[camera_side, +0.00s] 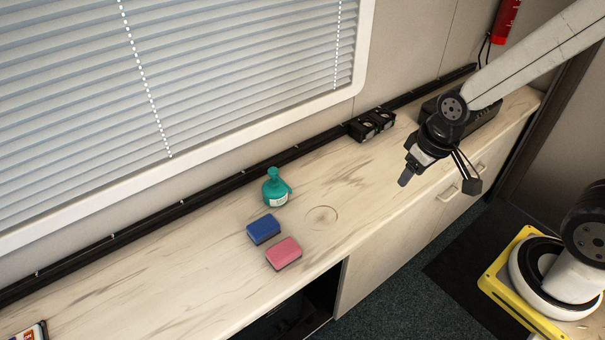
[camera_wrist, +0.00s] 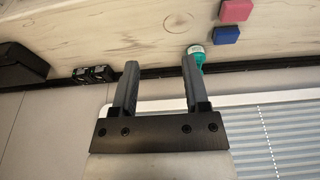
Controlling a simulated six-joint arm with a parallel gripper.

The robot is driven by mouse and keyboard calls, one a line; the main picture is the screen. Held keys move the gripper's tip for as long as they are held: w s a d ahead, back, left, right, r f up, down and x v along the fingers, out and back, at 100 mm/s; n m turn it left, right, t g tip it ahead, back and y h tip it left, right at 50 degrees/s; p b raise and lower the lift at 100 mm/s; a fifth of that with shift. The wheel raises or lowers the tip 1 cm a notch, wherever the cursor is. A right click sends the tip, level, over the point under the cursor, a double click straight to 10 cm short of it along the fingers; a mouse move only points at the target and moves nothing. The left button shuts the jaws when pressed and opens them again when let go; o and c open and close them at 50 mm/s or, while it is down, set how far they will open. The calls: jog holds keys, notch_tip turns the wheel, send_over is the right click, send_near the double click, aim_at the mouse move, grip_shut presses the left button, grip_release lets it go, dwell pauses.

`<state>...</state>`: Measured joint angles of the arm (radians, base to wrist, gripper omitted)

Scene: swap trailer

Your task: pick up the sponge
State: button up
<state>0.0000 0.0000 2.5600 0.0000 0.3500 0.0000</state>
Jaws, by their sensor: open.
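A pink sponge (camera_side: 284,253) lies flat near the front edge of the wooden counter (camera_side: 190,262). A blue sponge (camera_side: 263,230) lies just behind it. In the wrist view the pink sponge (camera_wrist: 236,10) is at the top edge, with the blue sponge (camera_wrist: 227,34) just below it. My gripper (camera_side: 440,182) is over the right part of the counter, up and to the right of both sponges and well apart from them. In the wrist view my gripper (camera_wrist: 160,75) has its two fingers spread, with nothing between them.
A teal bottle (camera_side: 276,188) stands behind the sponges, partly hidden by a finger in the wrist view. A black cassette-like object (camera_side: 371,125) sits by the wall. Blinds (camera_side: 180,80) cover the window behind. A colourful item (camera_side: 32,332) lies far left.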

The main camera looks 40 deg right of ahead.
jog(key=o, duration=0.6)
jog(key=shift+c, duration=0.2)
jog(key=w+a+f+m+g+y, duration=0.1)
jog(key=w+a+f+m+y, duration=0.3)
jog(key=f, duration=0.3)
jog(key=w+a+f+m+g+y, duration=0.1)
jog(key=w+a+f+m+y, duration=0.3)
jog(key=w+f+m, duration=0.2)
jog(key=w+a+f+m+g+y, duration=0.1)
jog(key=w+a+f+m+y, duration=0.4)
jog(key=f, duration=0.5)
jog(key=shift+w+f+m, duration=0.25)
jog(key=shift+w+m, duration=0.1)
jog(key=shift+m, duration=0.75)
jog(key=shift+w+f+m+y, duration=0.25)
jog(key=shift+f+m+y, duration=0.05)
jog(key=shift+f+m, duration=0.15)
